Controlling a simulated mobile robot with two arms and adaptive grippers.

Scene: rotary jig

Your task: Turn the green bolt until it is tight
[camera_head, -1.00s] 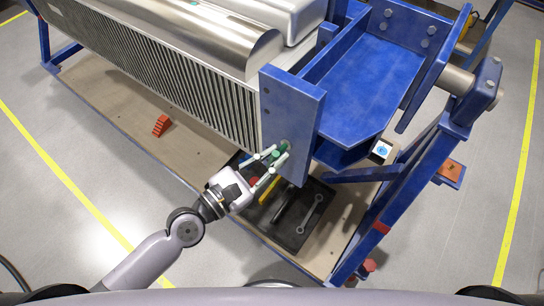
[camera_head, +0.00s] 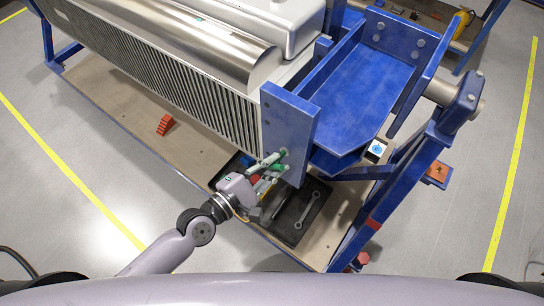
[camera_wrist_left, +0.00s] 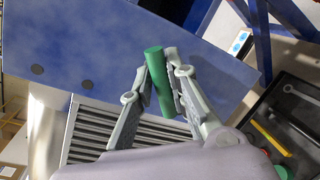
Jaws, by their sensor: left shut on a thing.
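The green bolt (camera_head: 279,167) is at the lower part of the blue end plate (camera_head: 287,125) of the jig. In the left wrist view the bolt (camera_wrist_left: 160,82) is a plain green cylinder between the two finger pads, in front of the blue plate (camera_wrist_left: 95,45). My left gripper (camera_head: 275,163) is shut on it; its fingertips (camera_wrist_left: 160,72) sit on either side of the bolt. How far the bolt is seated in the plate cannot be told. My right gripper is not in view.
A black tray (camera_head: 321,190) with a wrench (camera_head: 307,210) and other tools lies below the gripper on the wooden base (camera_head: 110,98). A red stepped block (camera_head: 165,124) lies to the left. Blue frame legs (camera_head: 385,200) stand on the right.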

